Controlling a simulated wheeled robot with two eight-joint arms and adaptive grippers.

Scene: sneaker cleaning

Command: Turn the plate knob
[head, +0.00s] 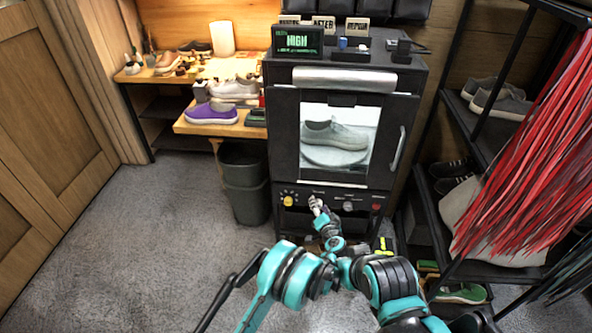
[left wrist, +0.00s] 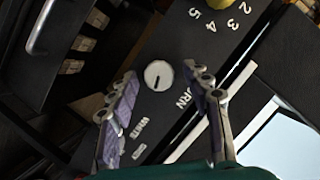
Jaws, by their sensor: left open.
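The round white knob (left wrist: 158,75) with a black mark sits on the machine's dark lower panel, beside partly covered lettering that reads "URN". My left gripper (head: 316,203) is at that panel in the head view and hides part of it. In the left wrist view the left gripper (left wrist: 165,100) is open, its two fingers on either side of the white knob in the picture. I cannot tell whether they touch it. Behind the window, a grey sneaker (head: 333,134) stands on a round plate (head: 335,157). My right gripper is not in view.
A yellow knob (head: 288,199) lies left of my gripper; a grey knob (head: 348,206) and red button (head: 376,207) lie right. The door handle (head: 397,150) is above. A dark bin (head: 243,185) stands left, a shoe rack (head: 497,112) right. The left floor is clear.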

